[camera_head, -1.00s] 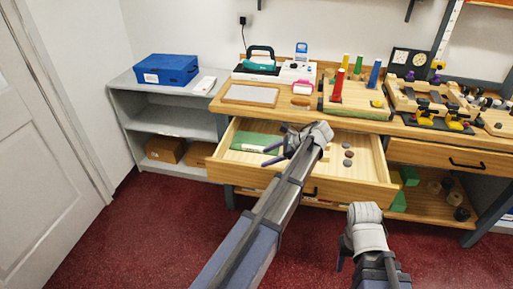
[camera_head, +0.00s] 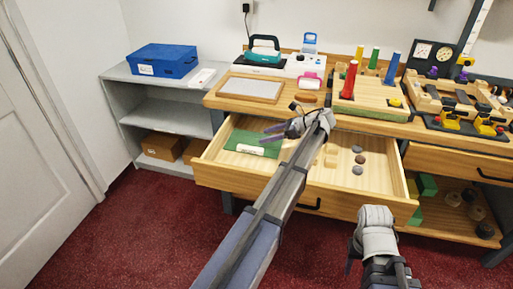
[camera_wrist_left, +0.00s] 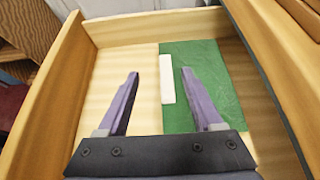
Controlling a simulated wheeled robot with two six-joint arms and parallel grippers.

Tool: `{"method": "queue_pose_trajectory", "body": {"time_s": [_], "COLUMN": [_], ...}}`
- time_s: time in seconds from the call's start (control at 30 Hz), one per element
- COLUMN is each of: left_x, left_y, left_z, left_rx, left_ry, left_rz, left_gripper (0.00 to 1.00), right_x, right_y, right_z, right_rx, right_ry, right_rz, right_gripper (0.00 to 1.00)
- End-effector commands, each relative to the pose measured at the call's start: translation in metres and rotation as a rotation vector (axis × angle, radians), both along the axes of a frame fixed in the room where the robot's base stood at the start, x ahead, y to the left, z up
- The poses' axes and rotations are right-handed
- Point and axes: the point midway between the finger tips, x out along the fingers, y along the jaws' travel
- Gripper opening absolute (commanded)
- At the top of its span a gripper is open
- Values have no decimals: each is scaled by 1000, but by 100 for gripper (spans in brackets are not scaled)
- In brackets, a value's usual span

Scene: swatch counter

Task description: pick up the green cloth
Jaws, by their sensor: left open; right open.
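The green cloth (camera_head: 240,139) lies flat in the open drawer, toward its left end. It also shows in the left wrist view (camera_wrist_left: 212,72), mostly right of centre, with a white strip (camera_wrist_left: 167,79) along its left edge. My left gripper (camera_head: 267,133) reaches over the drawer and is open above the cloth. In the left wrist view its fingers (camera_wrist_left: 160,73) are apart with nothing between them. The right finger overlaps the cloth and the left one is over bare wood. My right gripper (camera_head: 357,250) is in front of the drawer, low at the right, and holds nothing visible.
The open drawer (camera_head: 265,193) has raised walls around the cloth. Dark round pieces (camera_head: 358,160) and small wooden blocks lie right of my left arm. The counter (camera_head: 218,103) above holds a framed board, coloured cylinders and tools. A grey shelf (camera_head: 118,74) with a blue box stands left.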

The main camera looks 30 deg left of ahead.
Motion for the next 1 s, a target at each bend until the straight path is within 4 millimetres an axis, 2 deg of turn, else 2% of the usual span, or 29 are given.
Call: {"method": "queue_pose_trajectory", "body": {"time_s": [0.03, 0.3, 0.57, 0.8, 1.0], "left_x": [0, 0, 0, -5, -6], "left_y": [0, 0, 1, 20, 24], "left_z": [-12, -37, -39, -52, -53], "left_rx": [0, -1, -1, -1, -1], "left_ry": [0, 0, -1, -1, 0], "left_rz": [0, 0, 0, 0, 0], "left_gripper": [68, 68, 68, 68, 68], "right_x": [0, 0, 0, 0, 0], "right_y": [0, 0, 0, 0, 0], "right_z": [-12, -37, -39, -52, -53], "right_rx": [0, 0, 0, 0, 0], "right_ry": [0, 0, 0, 0, 0], "right_rz": [0, 0, 0, 0, 0], "right_gripper": [50, 50, 50, 50, 50]}}
